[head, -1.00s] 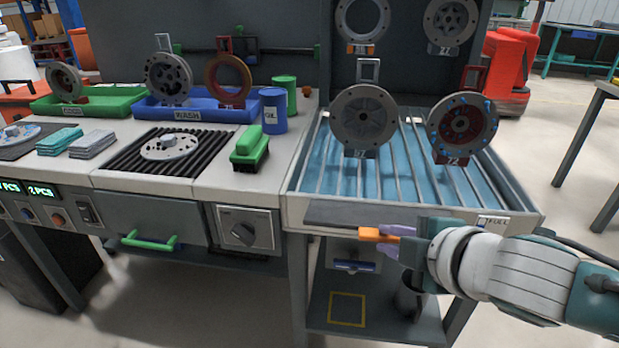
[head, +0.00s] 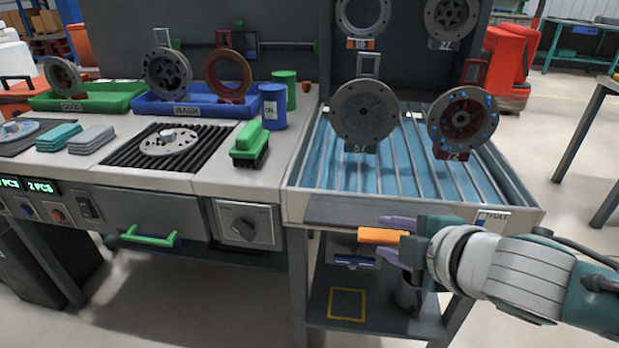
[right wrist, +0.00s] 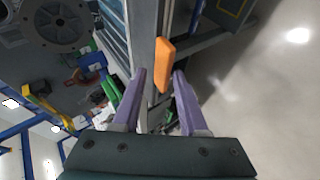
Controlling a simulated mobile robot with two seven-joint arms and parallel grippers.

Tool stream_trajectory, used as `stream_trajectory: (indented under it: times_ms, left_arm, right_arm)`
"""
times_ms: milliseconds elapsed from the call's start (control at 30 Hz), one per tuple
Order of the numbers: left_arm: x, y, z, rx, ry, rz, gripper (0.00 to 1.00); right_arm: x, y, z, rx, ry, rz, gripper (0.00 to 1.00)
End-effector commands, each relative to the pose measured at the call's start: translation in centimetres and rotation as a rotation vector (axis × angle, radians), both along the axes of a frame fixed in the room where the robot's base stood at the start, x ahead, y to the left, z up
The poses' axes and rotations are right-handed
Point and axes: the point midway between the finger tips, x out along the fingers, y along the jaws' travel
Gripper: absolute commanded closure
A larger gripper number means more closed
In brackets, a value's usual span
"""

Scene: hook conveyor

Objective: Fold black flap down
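The black flap (head: 345,212) is a dark panel along the front edge of the blue slatted bay in the head view. An orange handle-like block (head: 383,236) sits just below it at the front. My right gripper (head: 381,237) reaches in from the right, with one purple finger above the block and one below. In the right wrist view the orange block (right wrist: 163,64) stands between and beyond the fingertips (right wrist: 160,73), with gaps on both sides. The right gripper is open. How the block joins the flap is hidden. My left gripper is not in view.
Metal discs (head: 363,112) hang over the slatted bay (head: 400,175). A green brush (head: 250,145), a blue can (head: 273,107) and a dial box (head: 242,224) are to its left. A shelf (head: 375,312) lies below the bay. Open floor is at the right.

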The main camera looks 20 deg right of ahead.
Motion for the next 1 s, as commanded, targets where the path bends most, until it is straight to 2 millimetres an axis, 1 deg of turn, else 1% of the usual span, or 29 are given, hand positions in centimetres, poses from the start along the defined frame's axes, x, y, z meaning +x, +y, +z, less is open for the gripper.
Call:
stream_trajectory:
  times_ms: [167, 267, 500, 600, 700, 833, 1000]
  left_arm:
    - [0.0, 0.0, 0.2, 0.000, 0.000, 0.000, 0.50]
    - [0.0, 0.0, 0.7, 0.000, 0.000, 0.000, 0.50]
    - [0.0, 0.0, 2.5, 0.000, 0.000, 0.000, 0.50]
    - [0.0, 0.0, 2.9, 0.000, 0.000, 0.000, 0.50]
    - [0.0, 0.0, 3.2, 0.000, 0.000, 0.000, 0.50]
    - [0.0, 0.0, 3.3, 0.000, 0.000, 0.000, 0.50]
    - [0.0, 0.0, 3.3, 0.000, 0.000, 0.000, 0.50]
  right_arm:
    - [-0.2, 0.0, 0.2, 0.000, 0.000, 0.001, 0.57]
    - [-1.0, 0.1, 0.8, 0.000, 0.000, 0.002, 0.57]
    - [-4.8, 0.4, 3.6, -0.001, 0.002, 0.002, 0.57]
    - [-6.2, 0.5, 4.5, 0.000, 0.003, 0.002, 0.57]
    - [-7.3, 0.5, 5.1, 0.001, 0.002, 0.001, 0.57]
    - [-8.0, 0.5, 5.6, 0.000, 0.001, 0.000, 0.57]
    - [-8.1, 0.5, 5.7, 0.000, -0.001, 0.000, 0.57]
